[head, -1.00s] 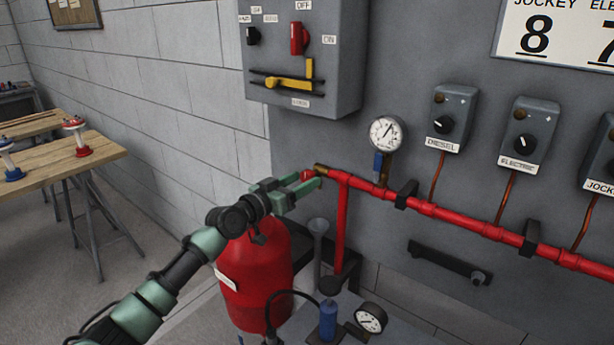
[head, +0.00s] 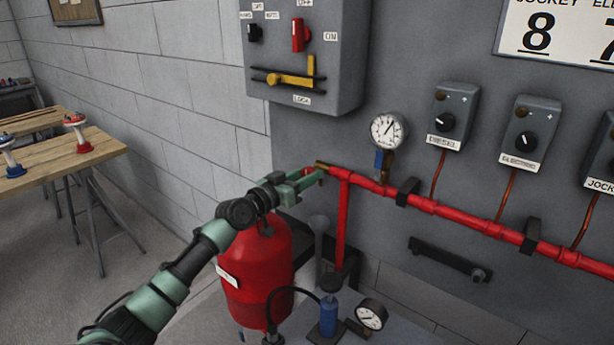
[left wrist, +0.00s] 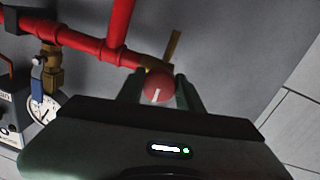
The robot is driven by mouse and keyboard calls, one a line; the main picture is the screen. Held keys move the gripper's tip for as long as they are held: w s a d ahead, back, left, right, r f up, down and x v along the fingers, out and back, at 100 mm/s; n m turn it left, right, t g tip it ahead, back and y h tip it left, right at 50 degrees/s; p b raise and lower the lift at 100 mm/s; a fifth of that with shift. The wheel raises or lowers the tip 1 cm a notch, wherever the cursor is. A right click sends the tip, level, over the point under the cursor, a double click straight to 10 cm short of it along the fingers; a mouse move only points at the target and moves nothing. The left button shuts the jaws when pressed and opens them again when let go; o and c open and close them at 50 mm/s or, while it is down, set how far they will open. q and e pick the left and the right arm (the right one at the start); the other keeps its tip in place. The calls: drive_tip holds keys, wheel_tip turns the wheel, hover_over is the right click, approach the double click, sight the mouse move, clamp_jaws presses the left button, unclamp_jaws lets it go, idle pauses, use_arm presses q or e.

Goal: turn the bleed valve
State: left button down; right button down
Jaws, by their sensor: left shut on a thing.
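The bleed valve sits at the left end of the red pipe. Its round red knob (left wrist: 159,87) with a white mark shows in the left wrist view between my two fingers. The valve's brass body (head: 321,166) shows behind my fingertips in the head view. My left gripper (head: 311,176) is shut on the knob; its fingers also show in the left wrist view (left wrist: 162,92). In the head view the fingers hide most of the knob. My right gripper is not in view.
The red pipe (head: 440,209) runs right along the grey panel, with a pressure gauge (head: 388,131) and a blue-handled valve (head: 379,162) above it. A red tank (head: 262,266) stands below my left arm. A blue hand pump (head: 329,312) stands in front.

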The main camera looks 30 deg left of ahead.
use_arm(q)
drive_tip(key=shift+n+b, duration=0.3)
drive_tip(key=shift+n, duration=0.8)
drive_tip(key=n, duration=0.2)
drive_tip(key=shift+n, duration=0.4)
drive_tip(key=n, duration=0.2)
drive_tip(key=shift+n+t, duration=0.3)
drive_tip(key=shift+n, duration=0.1)
drive_tip(key=n, duration=0.3)
drive_tip(key=shift+r+y+p, duration=0.1)
drive_tip(key=shift+y+p, duration=0.2)
drive_tip(key=shift+p, duration=0.1)
drive_tip(key=n+p, duration=0.2)
drive_tip(key=n, duration=0.2)
drive_tip(key=shift+n+y, duration=0.3)
drive_tip(key=shift+n, duration=0.1)
drive_tip(key=shift+n+p, duration=1.15)
drive_tip(key=shift+n, duration=1.15)
